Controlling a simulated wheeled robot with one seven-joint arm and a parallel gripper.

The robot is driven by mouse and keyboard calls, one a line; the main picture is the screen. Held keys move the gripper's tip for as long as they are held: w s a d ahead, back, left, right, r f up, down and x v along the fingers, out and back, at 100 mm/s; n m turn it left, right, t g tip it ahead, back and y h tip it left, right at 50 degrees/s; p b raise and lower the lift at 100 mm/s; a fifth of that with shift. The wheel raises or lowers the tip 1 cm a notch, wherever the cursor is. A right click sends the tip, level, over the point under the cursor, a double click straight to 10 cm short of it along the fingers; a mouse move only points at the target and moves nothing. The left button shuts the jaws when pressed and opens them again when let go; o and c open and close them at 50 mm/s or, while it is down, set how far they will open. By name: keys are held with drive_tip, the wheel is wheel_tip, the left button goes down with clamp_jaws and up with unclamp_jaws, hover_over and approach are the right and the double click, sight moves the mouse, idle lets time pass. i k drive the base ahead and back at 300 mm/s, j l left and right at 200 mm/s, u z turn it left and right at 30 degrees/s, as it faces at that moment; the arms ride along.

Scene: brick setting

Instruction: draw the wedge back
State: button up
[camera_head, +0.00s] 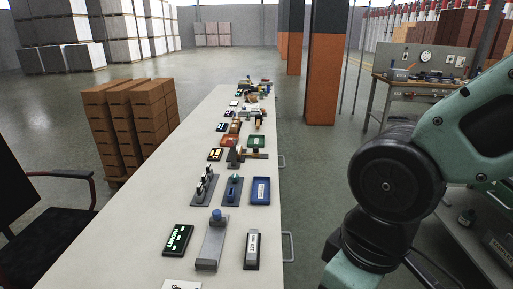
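A long grey block or rail (211,247) lies lengthwise near the front of the long white table. A blue round knob (216,215) stands at its far end. This may be the wedge with its handle, but at this size I cannot tell the wedge from its base. A black plate with green lettering (178,240) lies just left of it, and a dark block with a white label (252,249) lies just right of it, both apart from it. My arm shows at the right, beyond the table's right edge. My gripper is not in view.
The white table (150,205) runs away from me. A blue tray (261,191), a blue-based fixture (233,190) and a grey fixture with upright pegs (204,188) stand farther along. Metal handles (287,246) jut from its right edge. A chair (45,215) stands left.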

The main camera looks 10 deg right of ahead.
sight(255, 152)
drive_tip(key=i+l+u, duration=0.15)
drive_tip(key=l, duration=0.15)
drive_tip(key=i+l+u, duration=0.15)
drive_tip(key=l, duration=0.2)
drive_tip(key=i+l+u, duration=0.15)
drive_tip(key=l, duration=0.2)
drive_tip(key=l+u, duration=0.15)
drive_tip(key=l, duration=0.2)
drive_tip(key=i+l+u, duration=0.3)
drive_tip(key=i+l, duration=0.15)
drive_tip(key=i, duration=0.3)
drive_tip(key=i+l+u, duration=0.3)
drive_tip(key=i+l, duration=0.35)
drive_tip(key=i, duration=0.05)
